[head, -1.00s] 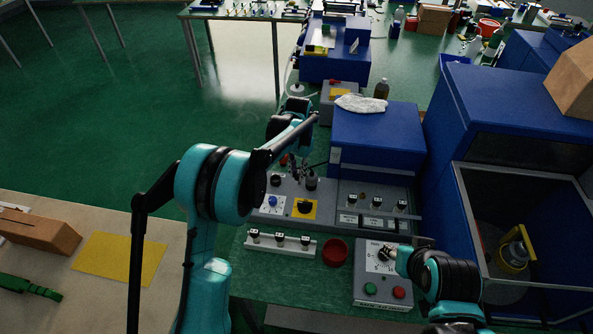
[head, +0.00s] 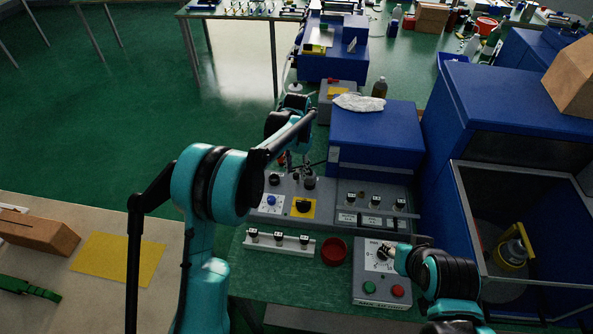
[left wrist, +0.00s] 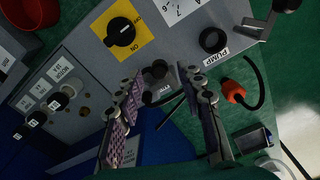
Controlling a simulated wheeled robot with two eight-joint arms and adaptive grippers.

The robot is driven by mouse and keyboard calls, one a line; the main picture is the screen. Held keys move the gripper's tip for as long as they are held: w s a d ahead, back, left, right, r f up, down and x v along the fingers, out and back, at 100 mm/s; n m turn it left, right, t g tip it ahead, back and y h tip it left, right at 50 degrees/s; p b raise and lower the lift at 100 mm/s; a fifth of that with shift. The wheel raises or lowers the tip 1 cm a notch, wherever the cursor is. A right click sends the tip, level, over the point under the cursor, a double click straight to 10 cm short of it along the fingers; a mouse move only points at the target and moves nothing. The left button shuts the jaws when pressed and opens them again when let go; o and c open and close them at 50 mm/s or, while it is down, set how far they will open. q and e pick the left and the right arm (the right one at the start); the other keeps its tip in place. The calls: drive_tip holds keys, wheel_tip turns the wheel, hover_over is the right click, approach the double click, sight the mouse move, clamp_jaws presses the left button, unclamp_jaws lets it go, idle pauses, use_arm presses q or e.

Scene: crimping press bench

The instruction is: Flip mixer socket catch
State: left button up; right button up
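The mixer socket (left wrist: 155,72) is a dark round fitting on the grey panel, its label partly hidden. In the head view it is the right one of two dark fittings (head: 310,183). My left gripper (left wrist: 166,88) is open, its two ridged fingers apart on either side of the area by the socket; I see nothing between the pads. In the head view my left gripper (head: 299,166) is small and partly hidden by its arm. The catch cannot be made out clearly. My right gripper (head: 390,251) is at the dial of a grey box; its fingers are unclear.
The pump socket (left wrist: 212,40) is beside the mixer socket. An orange plug (left wrist: 235,92) with a black cable lies close by. A black switch on a yellow plate (head: 304,207), a red bowl (head: 335,251) and a white rack (head: 279,242) are nearer me. A blue housing (head: 378,135) stands behind.

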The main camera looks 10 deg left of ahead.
use_arm(q)
wheel_tip(320, 180, up, 11)
drive_tip(key=shift+r, duration=0.15)
drive_tip(key=shift+s, duration=0.1)
idle(0.8)
drive_tip(key=s+a+r+n+t, duration=0.1)
drive_tip(key=s+a+r+t, duration=0.15)
drive_tip(key=s, duration=0.55)
drive_tip(key=s+a+r+n+t, duration=0.1)
drive_tip(key=s+a+r, duration=0.15)
drive_tip(key=s, duration=0.55)
drive_tip(key=s+a+f+n+t, duration=0.2)
drive_tip(key=s+f, duration=0.3)
drive_tip(key=s, duration=0.8)
drive_tip(key=shift+s+a+f+t, duration=0.2)
drive_tip(key=shift+f+t, duration=0.15)
drive_tip(key=shift+t, duration=0.5)
drive_tip(key=shift+c, duration=0.5)
